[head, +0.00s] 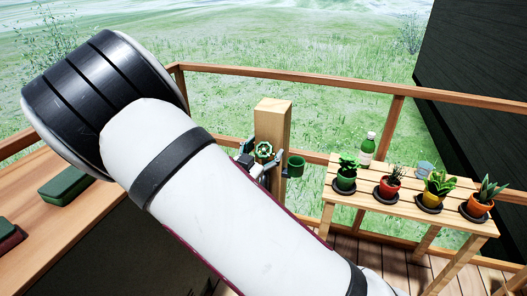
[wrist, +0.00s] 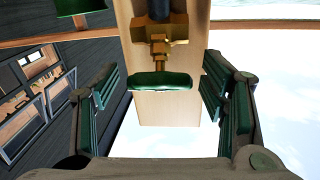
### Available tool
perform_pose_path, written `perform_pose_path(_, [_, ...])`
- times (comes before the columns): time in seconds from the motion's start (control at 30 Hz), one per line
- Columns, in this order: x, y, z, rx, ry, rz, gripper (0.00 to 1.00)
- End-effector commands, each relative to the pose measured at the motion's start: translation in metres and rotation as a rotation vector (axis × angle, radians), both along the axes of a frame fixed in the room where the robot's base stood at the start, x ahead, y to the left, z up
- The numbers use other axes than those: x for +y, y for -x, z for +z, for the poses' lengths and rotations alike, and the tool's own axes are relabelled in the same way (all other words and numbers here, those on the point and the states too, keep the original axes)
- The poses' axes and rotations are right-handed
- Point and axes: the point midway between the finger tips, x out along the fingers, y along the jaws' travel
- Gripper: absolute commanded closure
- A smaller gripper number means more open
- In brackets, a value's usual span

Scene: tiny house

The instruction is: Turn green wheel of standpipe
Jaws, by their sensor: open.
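The green wheel (head: 263,149) of the standpipe sits at a wooden post (head: 273,112) in the head view. In the wrist view the wheel (wrist: 160,80) shows edge-on, on a brass valve (wrist: 155,42) in front of the post. My gripper (head: 262,157) is at the wheel, partly hidden behind my arm. In the wrist view my gripper (wrist: 158,90) is open, with one finger on each side of the wheel. Gaps show between the wheel and both fingers. Nothing is held.
A green cup (head: 296,166) is beside the post. A slatted wooden table (head: 408,201) to the right bears several potted plants and a green bottle (head: 368,149). A railing (head: 330,85) runs behind. A wooden counter (head: 52,208) with a green box (head: 67,186) is at left.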

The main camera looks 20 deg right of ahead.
Motion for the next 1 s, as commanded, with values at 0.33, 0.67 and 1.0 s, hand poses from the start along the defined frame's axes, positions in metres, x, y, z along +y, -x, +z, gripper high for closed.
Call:
perform_pose_path(0.33, [0.0001, 0.0003, 0.0000, 0.000, 0.000, 0.000, 0.79])
perform_pose_path(0.67, [-0.0004, 0.0011, 0.0003, 0.012, 0.015, 0.021, 0.83])
perform_pose_path(1.0, [-0.0019, 0.0024, 0.0011, 0.083, 0.110, 0.175, 0.83])
